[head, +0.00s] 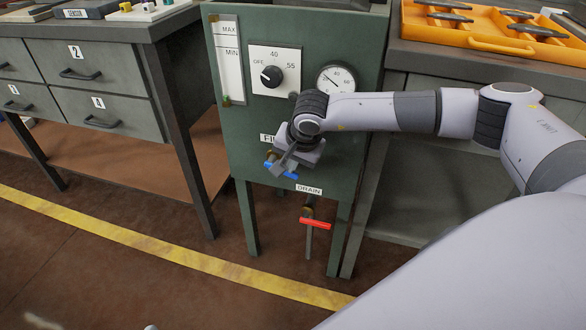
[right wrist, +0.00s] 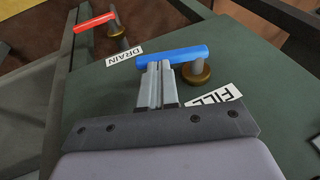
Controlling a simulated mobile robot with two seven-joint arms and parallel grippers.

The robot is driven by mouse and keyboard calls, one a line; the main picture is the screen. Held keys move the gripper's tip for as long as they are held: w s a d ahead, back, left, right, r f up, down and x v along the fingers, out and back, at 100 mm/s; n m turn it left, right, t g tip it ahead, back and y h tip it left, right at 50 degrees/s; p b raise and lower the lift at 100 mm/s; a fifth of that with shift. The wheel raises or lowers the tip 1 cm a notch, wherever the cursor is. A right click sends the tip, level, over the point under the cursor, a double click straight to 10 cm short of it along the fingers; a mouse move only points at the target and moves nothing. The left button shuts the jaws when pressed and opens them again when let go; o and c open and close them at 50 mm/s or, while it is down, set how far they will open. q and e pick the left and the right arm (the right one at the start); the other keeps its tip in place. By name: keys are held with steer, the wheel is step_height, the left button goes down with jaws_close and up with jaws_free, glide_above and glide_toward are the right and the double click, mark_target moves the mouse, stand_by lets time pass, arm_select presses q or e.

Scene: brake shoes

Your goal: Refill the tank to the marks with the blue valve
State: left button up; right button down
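The green tank (head: 235,140) stands in the middle of the head view. Its level strip (head: 229,60) carries MAX and MIN marks; I cannot make out the liquid level. The blue valve handle (head: 283,172), by the FILL label, is partly hidden by my right gripper (head: 287,163). In the right wrist view the blue handle (right wrist: 185,55) lies crosswise at the fingertips. The right gripper's fingers (right wrist: 157,68) are close together and overlap the handle's near edge; I cannot tell whether they touch it. My left gripper is not in view.
A red drain valve handle (head: 315,224) sits below the blue one, near the DRAIN label. A knob (head: 271,76) and a round gauge (head: 337,80) are above. A drawer bench (head: 100,85) stands left; an orange tray (head: 480,38) lies on the right bench.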

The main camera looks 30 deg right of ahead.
steer(key=shift+s+d+f+t+y+b, duration=0.15)
steer(key=shift+f+t+y+b, duration=0.15)
steer(key=shift+f+b, duration=0.2)
steer(key=shift+s+f+t+y+b, duration=0.1)
steer(key=shift+f+t+y+b, duration=0.1)
steer(key=shift+f+t+b, duration=0.25)
steer(key=shift+f+y+b, duration=0.1)
steer(key=shift+y+b, duration=0.2)
steer(key=shift+b, duration=0.15)
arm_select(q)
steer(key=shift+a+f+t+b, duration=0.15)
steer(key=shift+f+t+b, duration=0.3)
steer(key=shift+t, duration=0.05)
arm_select(e)
steer(key=shift+f, duration=0.25)
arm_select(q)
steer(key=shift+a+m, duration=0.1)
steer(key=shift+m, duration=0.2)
arm_select(e)
steer(key=shift+f, duration=0.15)
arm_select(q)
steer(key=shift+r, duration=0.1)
